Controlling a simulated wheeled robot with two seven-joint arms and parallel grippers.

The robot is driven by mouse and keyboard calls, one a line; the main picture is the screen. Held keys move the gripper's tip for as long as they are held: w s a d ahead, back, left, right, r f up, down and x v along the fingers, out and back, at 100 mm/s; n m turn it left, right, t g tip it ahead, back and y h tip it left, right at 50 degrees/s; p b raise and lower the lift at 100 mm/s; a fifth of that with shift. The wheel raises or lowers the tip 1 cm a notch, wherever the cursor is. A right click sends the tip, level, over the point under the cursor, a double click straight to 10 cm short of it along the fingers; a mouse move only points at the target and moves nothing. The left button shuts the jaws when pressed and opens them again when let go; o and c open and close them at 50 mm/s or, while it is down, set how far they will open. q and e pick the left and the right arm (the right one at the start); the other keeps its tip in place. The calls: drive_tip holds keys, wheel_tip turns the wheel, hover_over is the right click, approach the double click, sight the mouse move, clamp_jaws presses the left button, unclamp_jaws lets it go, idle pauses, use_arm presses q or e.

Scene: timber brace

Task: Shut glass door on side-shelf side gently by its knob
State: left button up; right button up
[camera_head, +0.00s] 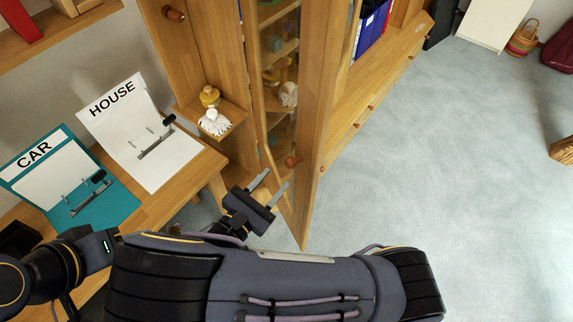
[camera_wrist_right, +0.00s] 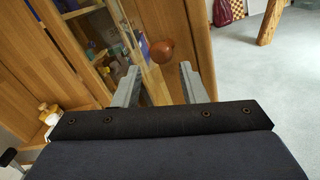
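The wood-framed glass door (camera_head: 318,110) of the tall cabinet stands open, swung out toward me. Its round brown knob (camera_head: 293,162) is on the lower part of the frame. My right gripper (camera_head: 275,179) is open and empty, just below and left of the knob in the head view. In the right wrist view, the knob (camera_wrist_right: 162,51) shows just beyond and between the two spread fingertips (camera_wrist_right: 160,72); contact is not visible. The side shelf (camera_head: 228,113) is left of the door, holding a yellow-topped bottle and a white tufted item.
A wooden desk (camera_head: 190,180) at left holds the HOUSE binder (camera_head: 165,165) and the teal CAR binder (camera_head: 115,205). Behind the door, a long low wooden cabinet (camera_head: 385,75) carries blue binders (camera_head: 370,30).

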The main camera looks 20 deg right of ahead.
sight(287, 166)
drive_tip(key=p+x, duration=0.1)
drive_tip(key=x, duration=0.5)
drive_tip(key=shift+c, duration=0.5)
clamp_jaws()
